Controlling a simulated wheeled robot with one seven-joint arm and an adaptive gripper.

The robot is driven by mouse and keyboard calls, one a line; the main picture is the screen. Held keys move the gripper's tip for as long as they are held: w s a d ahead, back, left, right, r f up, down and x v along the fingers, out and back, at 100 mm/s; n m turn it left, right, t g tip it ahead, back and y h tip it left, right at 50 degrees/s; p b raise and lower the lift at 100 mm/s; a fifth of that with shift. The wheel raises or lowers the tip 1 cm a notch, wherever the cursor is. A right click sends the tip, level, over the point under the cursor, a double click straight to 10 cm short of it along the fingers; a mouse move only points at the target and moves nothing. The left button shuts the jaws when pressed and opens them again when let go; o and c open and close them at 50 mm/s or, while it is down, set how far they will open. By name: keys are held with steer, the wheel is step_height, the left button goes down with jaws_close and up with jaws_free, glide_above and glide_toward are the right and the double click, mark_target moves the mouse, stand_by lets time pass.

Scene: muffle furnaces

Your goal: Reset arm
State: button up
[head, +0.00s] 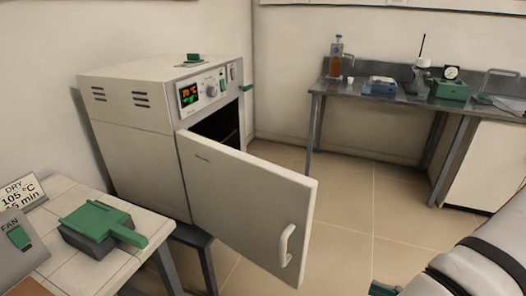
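The part of my arm that shows is a pale link with dark bands in the lower right corner. My gripper is outside the picture, so its fingers and anything in them are hidden. A cream furnace (165,135) stands on a dark stand at the left centre. Its door (245,200) hangs wide open towards the front right, with a white handle (287,245) on its outer face. The chamber inside is dark and mostly hidden by the door. The control panel (202,90) has a lit display with orange and green digits.
A tiled bench (65,252) at the lower left bears a green-lidded dark box (100,225), a FAN switch panel (20,240) and a "DRY 105 °C" sign (20,195). A grey back bench (400,96) holds a bottle (336,64) and instruments. Open floor (350,200) lies between.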

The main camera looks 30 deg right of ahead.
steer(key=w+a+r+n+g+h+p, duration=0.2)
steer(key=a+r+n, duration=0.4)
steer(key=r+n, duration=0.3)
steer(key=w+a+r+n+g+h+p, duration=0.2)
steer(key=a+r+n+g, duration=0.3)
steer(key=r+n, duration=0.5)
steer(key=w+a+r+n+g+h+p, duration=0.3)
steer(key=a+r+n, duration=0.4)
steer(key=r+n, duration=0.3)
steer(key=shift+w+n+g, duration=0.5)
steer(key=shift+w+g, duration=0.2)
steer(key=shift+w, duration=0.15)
